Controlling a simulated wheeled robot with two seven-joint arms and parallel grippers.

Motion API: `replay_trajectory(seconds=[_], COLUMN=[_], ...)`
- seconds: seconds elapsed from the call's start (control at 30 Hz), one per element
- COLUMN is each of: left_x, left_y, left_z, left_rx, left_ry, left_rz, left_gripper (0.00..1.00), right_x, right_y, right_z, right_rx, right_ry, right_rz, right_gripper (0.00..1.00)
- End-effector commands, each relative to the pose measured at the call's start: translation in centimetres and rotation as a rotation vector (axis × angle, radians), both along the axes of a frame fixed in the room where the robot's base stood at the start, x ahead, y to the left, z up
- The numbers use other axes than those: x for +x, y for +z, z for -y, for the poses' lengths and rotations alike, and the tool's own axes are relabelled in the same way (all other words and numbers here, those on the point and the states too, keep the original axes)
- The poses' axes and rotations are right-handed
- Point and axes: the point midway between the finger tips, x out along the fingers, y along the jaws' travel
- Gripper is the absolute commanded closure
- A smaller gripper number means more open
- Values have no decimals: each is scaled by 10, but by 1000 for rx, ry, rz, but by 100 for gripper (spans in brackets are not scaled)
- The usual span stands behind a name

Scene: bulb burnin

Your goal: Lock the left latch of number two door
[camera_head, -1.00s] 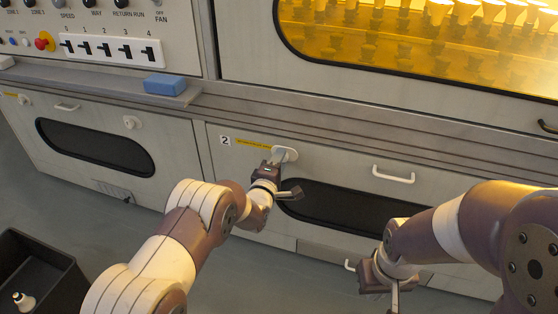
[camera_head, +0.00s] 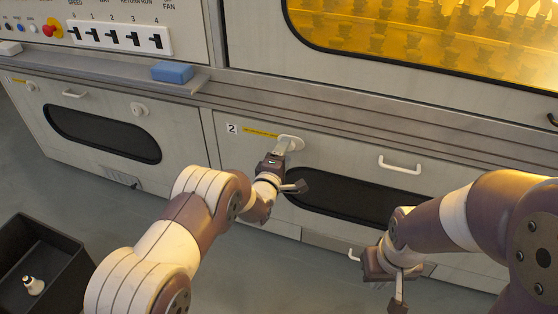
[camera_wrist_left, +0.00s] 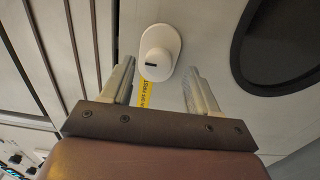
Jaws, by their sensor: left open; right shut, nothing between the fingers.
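The number two door (camera_head: 340,160) is a pale panel with a "2" label, a yellow strip, a white handle and a dark oval window. Its left latch (camera_head: 289,143) is a white oval plate with a raised knob near the door's upper left. In the left wrist view the latch (camera_wrist_left: 157,52) shows a round knob with a small dark slot. My left gripper (camera_head: 280,158) is at the latch, open, its fingers apart on either side of the knob in the left wrist view (camera_wrist_left: 160,85), with gaps visible. My right gripper (camera_head: 376,278) is low in front of the door, shut and empty.
The white door handle (camera_head: 399,165) sticks out right of the latch. A ledge above holds a blue block (camera_head: 172,72). Another door (camera_head: 100,130) is at left. A dark bin (camera_head: 40,262) with a bulb stands on the floor.

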Motion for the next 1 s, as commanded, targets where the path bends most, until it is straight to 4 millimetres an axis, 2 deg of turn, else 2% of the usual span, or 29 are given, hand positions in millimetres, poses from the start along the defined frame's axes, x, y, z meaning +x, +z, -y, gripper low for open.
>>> replay_trajectory(seconds=[0.03, 0.2, 0.4, 0.57, 1.0], left_x=[-10, -56, -96, -108, -108], left_y=[7, 8, 5, 2, 1], left_z=[-4, -18, -31, -35, -35], left_rx=[1, 2, 1, 0, 0], left_ry=[0, 1, 0, 0, 0], left_rz=[-3, -5, -2, 0, 1], left_gripper=[40, 40, 40, 40, 40], right_x=[0, 0, 0, 0, 0], right_y=[13, 36, 51, 52, 52], right_z=[0, 0, 0, 0, 0], right_rx=[0, 0, 0, 0, 0], right_ry=[0, 0, 0, 0, 0], right_rz=[0, 1, 0, 0, 0], right_gripper=[100, 100, 100, 100, 100])
